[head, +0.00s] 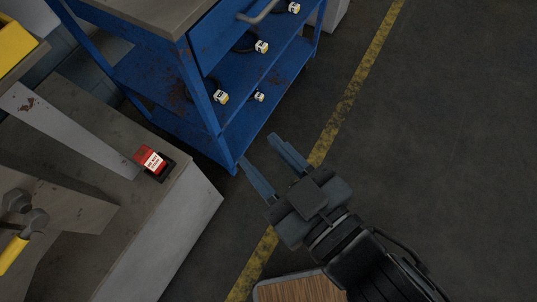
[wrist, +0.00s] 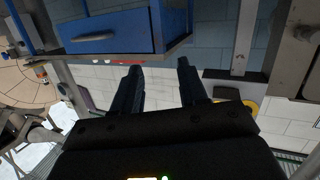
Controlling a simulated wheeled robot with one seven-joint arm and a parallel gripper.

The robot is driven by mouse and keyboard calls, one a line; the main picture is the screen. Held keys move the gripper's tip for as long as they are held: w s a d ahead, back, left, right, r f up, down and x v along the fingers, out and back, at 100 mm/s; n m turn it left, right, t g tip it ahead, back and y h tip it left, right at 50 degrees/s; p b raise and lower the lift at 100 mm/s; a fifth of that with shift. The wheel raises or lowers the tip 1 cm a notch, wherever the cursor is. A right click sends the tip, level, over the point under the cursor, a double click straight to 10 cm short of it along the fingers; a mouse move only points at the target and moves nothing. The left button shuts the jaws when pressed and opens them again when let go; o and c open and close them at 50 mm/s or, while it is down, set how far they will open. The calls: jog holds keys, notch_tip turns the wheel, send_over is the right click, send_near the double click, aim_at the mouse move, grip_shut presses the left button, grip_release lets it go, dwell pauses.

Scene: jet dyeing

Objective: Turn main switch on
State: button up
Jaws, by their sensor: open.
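My gripper (head: 262,152) is open and empty in the head view, its two fingers pointing up and left beside the lower corner of a blue cart. In the wrist view my gripper (wrist: 159,66) shows its two fingers apart with nothing between them. I cannot clearly identify the main switch in either view. A yellow rounded thing (wrist: 250,104) shows at the right of the gripper in the wrist view, partly hidden by it; I cannot tell what it is.
The blue cart (head: 262,117) holds several small labelled items. A red block with a white label (head: 151,160) sits on a grey plinth (head: 185,215) at left. Dark floor (head: 440,150) with a yellow line (head: 349,98) is clear at right. A blue drawer (wrist: 110,32) is in the wrist view.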

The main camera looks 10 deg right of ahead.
jog(key=c, duration=0.6)
jog(key=shift+a, duration=0.15)
jog(key=shift+c, duration=0.6)
jog(key=a+r+n, duration=0.1)
jog(key=a+n, duration=0.1)
jog(key=a, duration=0.1)
jog(key=w+a+r+n, duration=0.1)
jog(key=a+n, duration=0.1)
jog(key=a, duration=0.1)
jog(key=a+r+n+p, duration=0.1)
jog(key=a+n, duration=0.1)
jog(key=a, duration=0.2)
jog(key=shift+w+r+g, duration=0.3)
jog(key=shift+w+r, duration=0.05)
jog(key=shift+w, duration=0.05)
grip_shut()
jog(key=s+a+r+n+t+p, duration=0.1)
jog(key=s+a+r+n, duration=0.1)
jog(key=a+r+n, duration=0.45)
jog(key=s+a+r+n+t+h+p, duration=0.1)
jog(key=s+a+r, duration=0.45)
jog(key=r, duration=0.35)
jog(key=s+a+r+n+t+h+p, duration=0.1)
jog(key=s+a+r+h, duration=0.1)
jog(key=s+a+r, duration=0.45)
jog(key=w+r, duration=0.2)
jog(key=w, duration=1)
jog(key=shift+d, duration=0.2)
